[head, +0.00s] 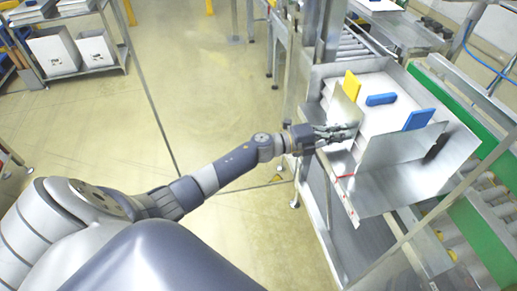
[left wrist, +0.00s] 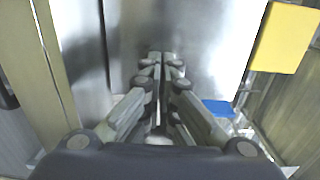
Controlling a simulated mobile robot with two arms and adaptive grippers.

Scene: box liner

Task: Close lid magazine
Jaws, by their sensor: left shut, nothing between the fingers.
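The lid magazine (head: 400,148) is an open-topped sheet-metal box at the right of the head view. It holds white material, with a yellow block (head: 352,85) and two blue blocks (head: 381,99) (head: 419,119) at its top. My left gripper (head: 350,131) is at the magazine's left side, near an upright metal panel. In the left wrist view its fingers (left wrist: 161,62) are together and empty, in front of a shiny metal panel (left wrist: 198,32). Whether they touch the panel I cannot tell. The yellow block (left wrist: 284,38) is to their right, with a blue piece (left wrist: 218,107) lower down. My right gripper does not show.
A conveyor with rollers and a green side rail (head: 487,250) runs along the right of the magazine. A metal frame stands under and behind it. A shelf rack with white bins (head: 55,54) is at the far left. The floor (head: 200,75) between is mostly clear.

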